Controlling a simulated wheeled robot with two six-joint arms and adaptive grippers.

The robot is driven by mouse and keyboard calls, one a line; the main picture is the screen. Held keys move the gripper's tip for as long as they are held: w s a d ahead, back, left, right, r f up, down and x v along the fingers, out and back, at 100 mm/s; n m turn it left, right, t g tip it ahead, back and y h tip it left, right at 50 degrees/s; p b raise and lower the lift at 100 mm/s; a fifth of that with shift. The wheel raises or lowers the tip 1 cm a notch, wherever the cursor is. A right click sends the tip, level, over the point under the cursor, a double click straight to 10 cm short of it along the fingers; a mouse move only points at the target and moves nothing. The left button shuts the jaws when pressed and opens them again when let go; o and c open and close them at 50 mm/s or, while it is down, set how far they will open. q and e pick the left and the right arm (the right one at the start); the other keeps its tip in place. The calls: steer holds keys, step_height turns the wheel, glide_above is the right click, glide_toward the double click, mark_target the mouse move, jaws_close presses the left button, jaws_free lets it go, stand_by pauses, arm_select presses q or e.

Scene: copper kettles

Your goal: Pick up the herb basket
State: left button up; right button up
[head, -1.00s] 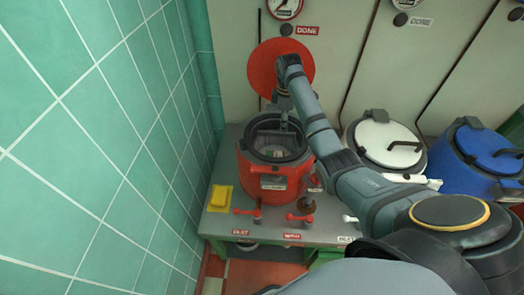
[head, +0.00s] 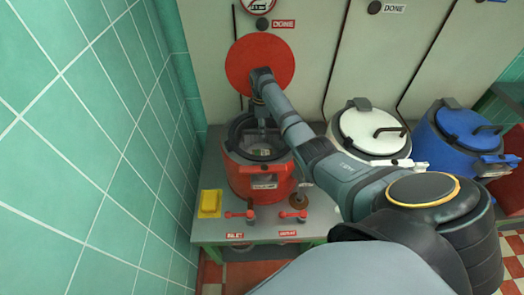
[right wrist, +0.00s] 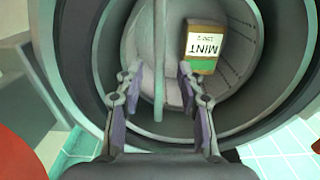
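The red kettle (head: 258,178) stands open on the bench at the left. My right gripper (head: 262,124) points down into its mouth. In the right wrist view the gripper (right wrist: 158,98) is open, with a finger on each side of a thin grey bar (right wrist: 160,50). The bar looks like the herb basket's handle; I cannot tell if the fingers touch it. Below, inside the round grey interior, is a white and green MINT label (right wrist: 205,47). The basket's body is hard to tell from the kettle's inside. My left gripper is not in view.
A white-lidded kettle (head: 372,133) and a blue kettle (head: 462,137) stand to the right. A green tiled wall (head: 90,130) is close on the left. A red disc (head: 245,55) is behind.

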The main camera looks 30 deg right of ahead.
steer(key=shift+f, duration=0.7)
steer(key=shift+w+f, duration=0.1)
steer(key=shift+f, duration=0.2)
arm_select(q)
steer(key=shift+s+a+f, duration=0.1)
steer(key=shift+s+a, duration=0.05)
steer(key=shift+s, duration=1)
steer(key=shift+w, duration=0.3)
arm_select(e)
steer(key=shift+f, duration=0.3)
jaws_close()
